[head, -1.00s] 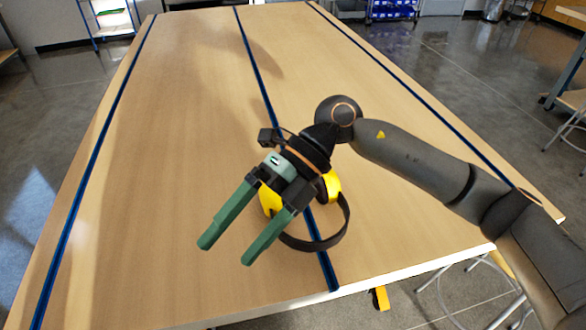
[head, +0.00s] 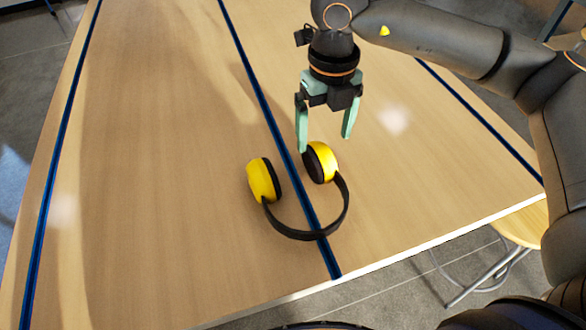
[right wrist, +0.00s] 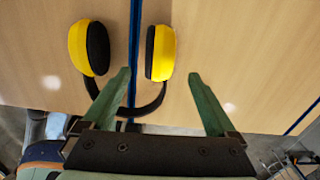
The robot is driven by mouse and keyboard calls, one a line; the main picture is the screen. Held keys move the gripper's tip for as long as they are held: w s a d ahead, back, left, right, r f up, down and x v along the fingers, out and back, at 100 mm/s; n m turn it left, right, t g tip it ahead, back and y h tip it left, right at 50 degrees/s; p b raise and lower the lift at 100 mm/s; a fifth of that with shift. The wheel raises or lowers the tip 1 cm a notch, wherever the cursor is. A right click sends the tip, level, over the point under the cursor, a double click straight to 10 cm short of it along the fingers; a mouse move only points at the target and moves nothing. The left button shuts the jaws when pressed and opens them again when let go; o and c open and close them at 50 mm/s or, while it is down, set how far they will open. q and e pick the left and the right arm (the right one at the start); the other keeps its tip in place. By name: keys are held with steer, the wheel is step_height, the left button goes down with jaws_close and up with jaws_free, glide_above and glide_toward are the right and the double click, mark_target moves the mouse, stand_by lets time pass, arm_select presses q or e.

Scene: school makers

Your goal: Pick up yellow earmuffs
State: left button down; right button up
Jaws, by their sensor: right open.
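The yellow earmuffs (head: 264,181) lie on the wooden table, with two yellow cups and a black headband that curves toward the table's near edge. They straddle a blue strip. My right gripper (head: 324,144) is open and empty, with green fingers pointing down just behind and above the right cup. In the right wrist view the earmuffs (right wrist: 161,53) show beyond the fingers; the right cup lies between the fingertip lines of the right gripper (right wrist: 158,78), and the left cup is outside to the left. My left gripper is not in view.
The wooden table (head: 160,130) is otherwise clear, with blue strips (head: 62,150) running along it. Its near edge is just in front of the headband. A stool (head: 515,228) stands at the near right, beyond the edge.

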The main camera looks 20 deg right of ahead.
mark_target(323, 153)
step_height(323, 153, down, 6)
steer(key=shift+r+p, duration=0.15)
steer(key=shift+p, duration=0.5)
steer(key=shift+c, duration=0.2)
jaws_close()
